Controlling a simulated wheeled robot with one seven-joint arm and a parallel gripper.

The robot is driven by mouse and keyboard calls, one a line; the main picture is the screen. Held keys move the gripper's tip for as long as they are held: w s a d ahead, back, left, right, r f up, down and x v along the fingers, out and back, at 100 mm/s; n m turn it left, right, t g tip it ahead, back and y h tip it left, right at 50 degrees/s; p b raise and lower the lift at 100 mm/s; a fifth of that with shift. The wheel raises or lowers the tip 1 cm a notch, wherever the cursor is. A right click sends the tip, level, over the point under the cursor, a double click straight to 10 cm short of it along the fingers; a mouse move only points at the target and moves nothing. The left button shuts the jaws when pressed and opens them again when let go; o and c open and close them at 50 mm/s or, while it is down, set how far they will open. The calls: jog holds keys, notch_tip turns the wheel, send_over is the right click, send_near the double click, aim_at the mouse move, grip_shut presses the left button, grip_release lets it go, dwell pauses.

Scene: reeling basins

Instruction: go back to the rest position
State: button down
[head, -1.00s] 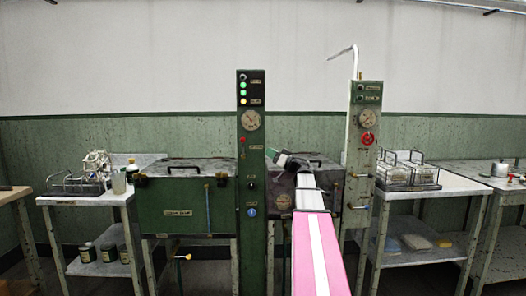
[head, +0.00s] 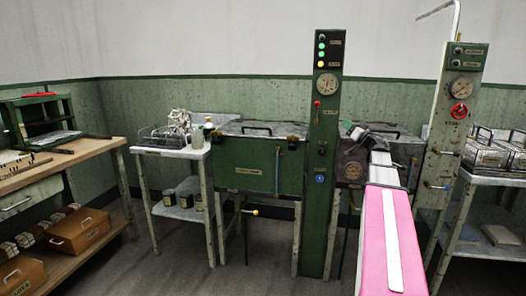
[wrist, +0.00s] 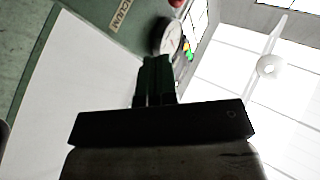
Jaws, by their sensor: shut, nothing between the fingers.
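My gripper shows in the wrist view (wrist: 155,72) as two dark fingers side by side, shut, with nothing between them. In the head view my gripper (head: 349,126) is small, at the far end of my raised pink and white arm, and its fingers are hard to make out. It appears in front of the dark machine to the right of the green control column (head: 324,150). In the wrist view a round gauge (wrist: 168,38) and a label reading VACUUM (wrist: 122,14) lie beyond the fingers.
Green basins (head: 255,172) stand along the wall, with a second column (head: 458,100) at right. A white side table (head: 165,152) holds a wire rack. A wooden bench (head: 100,152) with a green shelf stands at left. The floor before the basins (head: 200,270) is clear.

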jog(key=s+a+f+m+g+h, duration=0.25)
jog(key=f+h, duration=0.35)
jog(key=f, duration=0.4)
jog(key=s+a+f+m+g+h, duration=0.1)
jog(key=a+f+m+g+h, duration=0.25)
jog(key=f, duration=0.65)
jog(key=s+a+f+m+h, duration=0.15)
jog(key=f+m+h, duration=0.25)
jog(key=f+h, duration=0.5)
jog(key=s+a+f+n+g+y, duration=0.2)
jog(key=s+a+f+g, duration=0.4)
jog(key=s, duration=0.6)
jog(key=s+a+f+n+g+y, duration=0.3)
jog(key=s+a+f+g, duration=0.4)
jog(key=s+a+f, duration=0.3)
notch_tip(320, 180, down, 3)
jog(key=shift+s+a+f+n+y, duration=0.15)
jog(key=shift+s+n+y, duration=0.25)
jog(key=shift+s, duration=0.5)
